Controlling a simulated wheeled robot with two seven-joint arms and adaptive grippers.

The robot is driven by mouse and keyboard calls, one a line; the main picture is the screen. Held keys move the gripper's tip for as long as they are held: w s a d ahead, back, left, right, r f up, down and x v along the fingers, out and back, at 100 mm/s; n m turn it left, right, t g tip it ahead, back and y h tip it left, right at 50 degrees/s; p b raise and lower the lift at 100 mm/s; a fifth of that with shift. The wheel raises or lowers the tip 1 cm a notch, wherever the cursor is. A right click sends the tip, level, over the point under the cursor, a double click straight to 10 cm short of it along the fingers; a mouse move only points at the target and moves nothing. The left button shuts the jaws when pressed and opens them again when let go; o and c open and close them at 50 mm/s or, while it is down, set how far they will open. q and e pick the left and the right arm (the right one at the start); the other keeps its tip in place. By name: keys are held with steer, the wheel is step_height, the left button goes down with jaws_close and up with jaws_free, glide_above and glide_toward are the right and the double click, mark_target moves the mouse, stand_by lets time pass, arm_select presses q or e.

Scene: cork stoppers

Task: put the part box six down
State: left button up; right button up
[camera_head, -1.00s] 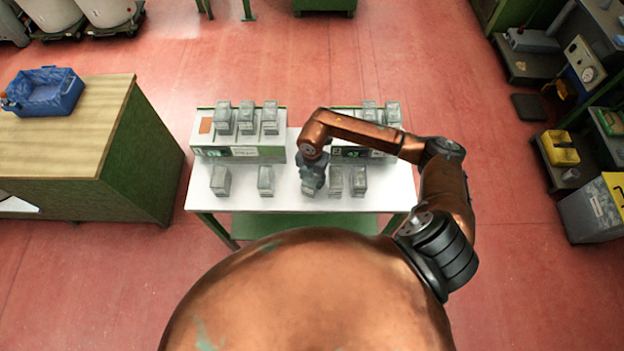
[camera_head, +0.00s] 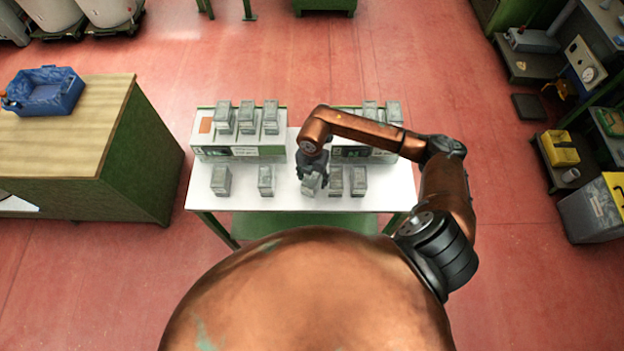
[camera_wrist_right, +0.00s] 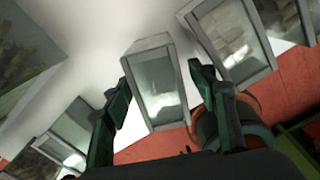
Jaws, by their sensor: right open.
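My right gripper (camera_head: 313,170) is over the front part of the white table (camera_head: 290,200), with its fingers spread. A grey, clear-faced part box (camera_head: 311,186) is just below it, slightly tilted in the picture. The right wrist view shows that box (camera_wrist_right: 157,88) between the open fingers (camera_wrist_right: 160,82), with a gap visible on the right side. No number is readable on it, so I cannot tell whether it is box six. Its base contact with the table is hard to judge. My left gripper is not in view.
Similar boxes stand in the front row: two to the left (camera_head: 220,181) (camera_head: 265,180) and two close on the right (camera_head: 336,181) (camera_head: 358,181). A raised stand (camera_head: 237,152) behind carries three boxes. My arm partly hides a second stand (camera_head: 352,153).

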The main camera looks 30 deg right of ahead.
step_height(320, 180, up, 11)
steer(key=shift+r+b, duration=0.1)
steer(key=shift+b, duration=0.2)
steer(key=shift+a, duration=0.1)
stand_by(0.4)
